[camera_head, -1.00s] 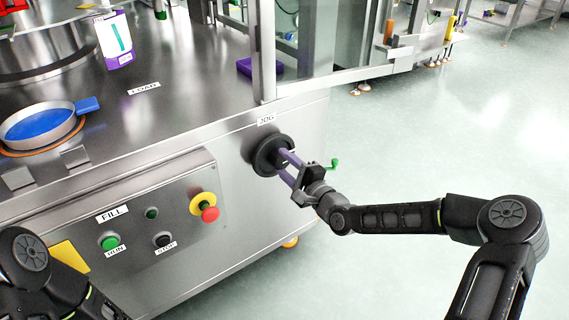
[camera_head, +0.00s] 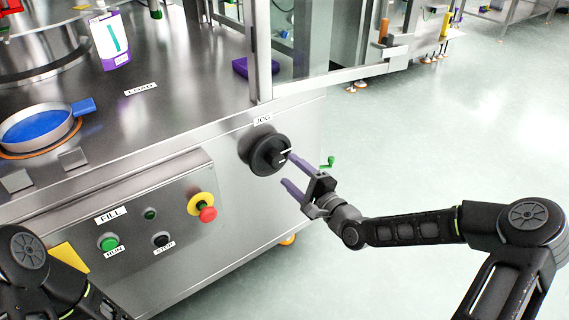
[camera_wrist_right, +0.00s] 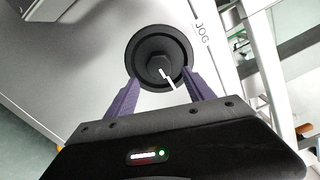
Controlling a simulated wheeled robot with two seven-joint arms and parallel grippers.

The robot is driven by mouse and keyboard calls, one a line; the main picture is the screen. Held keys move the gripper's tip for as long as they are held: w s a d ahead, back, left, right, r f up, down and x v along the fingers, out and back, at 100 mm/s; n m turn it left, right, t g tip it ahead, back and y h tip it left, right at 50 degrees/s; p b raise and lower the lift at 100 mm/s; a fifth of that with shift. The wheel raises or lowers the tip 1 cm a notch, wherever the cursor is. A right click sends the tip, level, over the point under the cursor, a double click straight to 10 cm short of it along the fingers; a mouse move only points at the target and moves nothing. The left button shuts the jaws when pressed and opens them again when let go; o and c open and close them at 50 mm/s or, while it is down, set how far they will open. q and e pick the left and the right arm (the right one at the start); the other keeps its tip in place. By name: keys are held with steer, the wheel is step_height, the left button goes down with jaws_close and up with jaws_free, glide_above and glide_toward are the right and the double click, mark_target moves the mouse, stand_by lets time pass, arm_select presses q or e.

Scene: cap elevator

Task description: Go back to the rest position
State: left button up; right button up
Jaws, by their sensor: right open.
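My right gripper (camera_head: 287,172) is open and empty. Its purple fingers point at the black round JOG knob (camera_head: 265,152) on the machine's side panel, with the fingertips close to it but not closed on it. In the right wrist view the knob (camera_wrist_right: 158,58) with its white mark lies ahead, between and beyond the two fingertips (camera_wrist_right: 160,88). Whether a fingertip still touches the knob's edge, I cannot tell. My left arm shows at the lower left of the head view; its gripper is out of the picture.
The fill panel has a green RUN button (camera_head: 109,243), a black STOP button (camera_head: 161,240) and a red emergency button (camera_head: 207,214). A blue dish (camera_head: 40,128) and a white-purple carton (camera_head: 110,42) stand on the steel top. Open floor (camera_head: 450,150) lies to the right.

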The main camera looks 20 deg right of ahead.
steer(key=shift+v, duration=1.25)
